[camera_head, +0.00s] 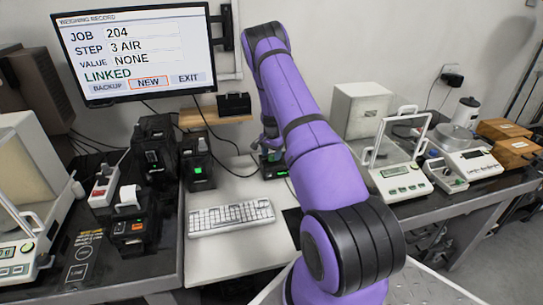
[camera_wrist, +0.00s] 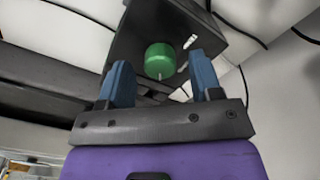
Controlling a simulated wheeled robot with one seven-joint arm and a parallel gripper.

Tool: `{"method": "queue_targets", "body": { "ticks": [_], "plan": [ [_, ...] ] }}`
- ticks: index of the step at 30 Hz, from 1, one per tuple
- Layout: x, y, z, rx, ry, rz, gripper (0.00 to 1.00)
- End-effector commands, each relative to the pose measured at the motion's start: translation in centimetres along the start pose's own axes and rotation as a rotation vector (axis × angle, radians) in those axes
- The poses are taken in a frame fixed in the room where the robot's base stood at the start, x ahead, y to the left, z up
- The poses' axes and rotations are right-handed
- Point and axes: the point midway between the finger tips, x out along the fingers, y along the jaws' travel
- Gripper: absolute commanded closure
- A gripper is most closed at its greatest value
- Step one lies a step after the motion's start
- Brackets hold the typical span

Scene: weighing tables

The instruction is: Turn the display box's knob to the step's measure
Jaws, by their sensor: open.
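The display box (camera_head: 273,167) is a small black box with a green-lit screen, on the white desk behind my arm, which hides part of it. In the wrist view its dark face (camera_wrist: 150,25) fills the upper middle and bears a round green knob (camera_wrist: 159,60) with a pale mark. My gripper (camera_wrist: 161,65) has two blue fingers, open, one on each side of the knob with a gap showing on both sides. I cannot tell how far past the knob the tips reach. The monitor (camera_head: 135,52) reads job 204, step 3 AIR, value NONE, LINKED.
A keyboard (camera_head: 231,217) lies on the desk left of my arm. A black device with a green screen (camera_head: 198,165) stands left of the display box. A balance (camera_head: 398,180) stands to the right. Cables run behind the desk.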

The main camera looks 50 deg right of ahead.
Motion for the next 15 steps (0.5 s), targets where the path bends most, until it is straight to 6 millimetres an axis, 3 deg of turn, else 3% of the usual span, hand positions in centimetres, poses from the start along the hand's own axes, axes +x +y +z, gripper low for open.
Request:
{"method": "queue_targets", "body": {
  "ticks": [15],
  "plan": [
    [-8.7,-0.1,0.0,0.000,0.002,-0.002,0.41]
  ]
}}
